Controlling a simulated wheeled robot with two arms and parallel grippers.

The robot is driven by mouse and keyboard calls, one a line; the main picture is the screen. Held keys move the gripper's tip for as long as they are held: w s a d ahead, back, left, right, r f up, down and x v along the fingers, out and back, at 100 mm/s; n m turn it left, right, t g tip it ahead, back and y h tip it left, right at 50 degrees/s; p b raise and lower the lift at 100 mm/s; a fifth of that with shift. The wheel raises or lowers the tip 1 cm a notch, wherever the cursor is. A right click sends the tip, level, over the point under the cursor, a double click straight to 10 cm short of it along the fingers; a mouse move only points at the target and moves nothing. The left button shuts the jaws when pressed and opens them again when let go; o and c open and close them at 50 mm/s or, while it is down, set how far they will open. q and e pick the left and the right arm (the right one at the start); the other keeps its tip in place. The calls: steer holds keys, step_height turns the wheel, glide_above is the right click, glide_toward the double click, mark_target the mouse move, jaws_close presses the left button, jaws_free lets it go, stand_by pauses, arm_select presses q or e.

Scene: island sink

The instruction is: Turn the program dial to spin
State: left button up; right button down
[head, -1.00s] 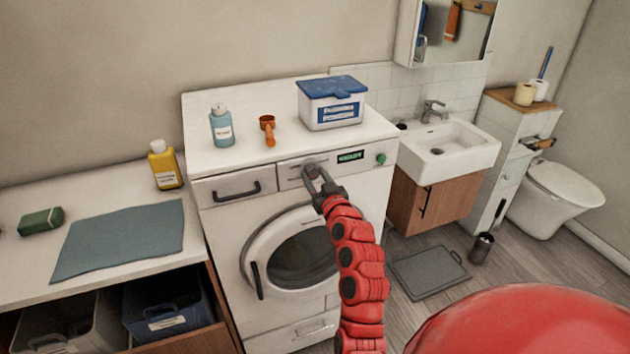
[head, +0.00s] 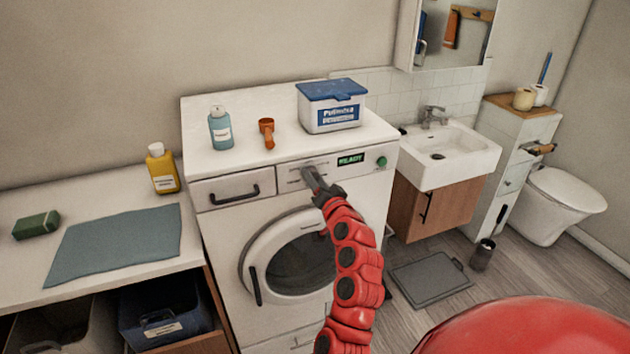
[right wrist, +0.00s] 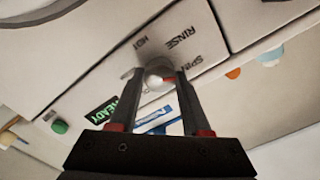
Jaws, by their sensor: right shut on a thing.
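The washing machine (head: 222,225) stands in the middle of the head view. Its round program dial (right wrist: 158,73) shows in the right wrist view, with printed labels HOT, RINSE and SPIN around it. A small red mark shows on the dial, on the side towards the SPIN label (right wrist: 192,68). My right gripper (right wrist: 160,78) is shut on the dial, one finger on each side. In the head view the same gripper (head: 309,175) reaches the front panel and mostly hides the dial. My left gripper is not in view.
The green READY display (head: 352,159) and a green button (head: 381,162) sit right of the dial. A detergent drawer (head: 233,189) is to its left. A blue bottle (head: 220,128), an orange scoop (head: 267,131) and a powder box (head: 331,108) stand on top.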

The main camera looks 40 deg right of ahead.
steer(key=shift+m, duration=0.3)
steer(key=shift+c, duration=1.8)
jaws_free()
steer(key=p+v, duration=0.6)
steer(key=v, duration=1.1)
steer(key=shift+s, duration=0.25)
steer(key=shift+f, duration=0.1)
